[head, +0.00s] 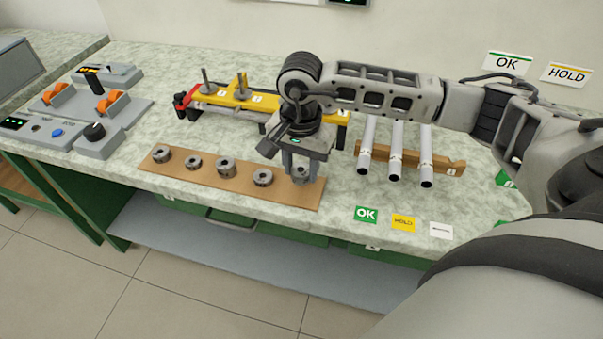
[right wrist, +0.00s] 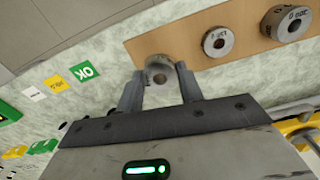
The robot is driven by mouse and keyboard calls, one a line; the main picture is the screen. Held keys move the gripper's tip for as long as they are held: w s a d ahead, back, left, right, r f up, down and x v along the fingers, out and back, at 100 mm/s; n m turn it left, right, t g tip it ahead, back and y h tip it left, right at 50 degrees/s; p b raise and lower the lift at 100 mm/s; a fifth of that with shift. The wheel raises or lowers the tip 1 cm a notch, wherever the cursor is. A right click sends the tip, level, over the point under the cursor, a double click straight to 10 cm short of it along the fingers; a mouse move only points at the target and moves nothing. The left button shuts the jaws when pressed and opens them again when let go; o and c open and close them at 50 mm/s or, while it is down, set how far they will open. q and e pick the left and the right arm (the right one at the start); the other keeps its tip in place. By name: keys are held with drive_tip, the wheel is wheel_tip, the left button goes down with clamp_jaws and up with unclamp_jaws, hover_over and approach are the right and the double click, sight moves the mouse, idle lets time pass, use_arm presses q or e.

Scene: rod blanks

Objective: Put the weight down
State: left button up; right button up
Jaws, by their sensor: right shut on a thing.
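My right gripper (head: 300,176) is shut on a grey cylindrical weight (head: 304,173), at the right end of a brown wooden board (head: 241,186). The right wrist view shows this weight (right wrist: 158,66) between the two fingers (right wrist: 158,82), overlapping the end of the board (right wrist: 178,42). I cannot tell whether it touches the board. On the board to the left, several weights stand in a row; the nearest (head: 262,177) is apart from the gripper. My left gripper is not in view.
Three white rods (head: 396,152) lean on a wooden rack to the right. Green OK (head: 366,214), yellow HOLD (head: 403,223) and white (head: 440,230) labels lie at the front edge. A yellow fixture (head: 232,97) stands behind. A control panel (head: 75,108) is at the left.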

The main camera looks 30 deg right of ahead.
sight(302, 189)
drive_tip(key=shift+w+d+f, duration=0.1)
drive_tip(key=shift+d+f, duration=0.05)
drive_tip(key=shift+f, duration=0.1)
wheel_tip(302, 189, down, 2)
drive_tip(key=shift+f+p, duration=0.1)
drive_tip(key=shift+p, duration=0.4)
drive_tip(key=shift+f, duration=0.7)
drive_tip(key=o, duration=1)
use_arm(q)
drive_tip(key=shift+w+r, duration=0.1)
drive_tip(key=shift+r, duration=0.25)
use_arm(e)
drive_tip(key=shift+o, duration=0.6)
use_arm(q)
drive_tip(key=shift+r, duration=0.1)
use_arm(e)
drive_tip(key=shift+r, duration=0.15)
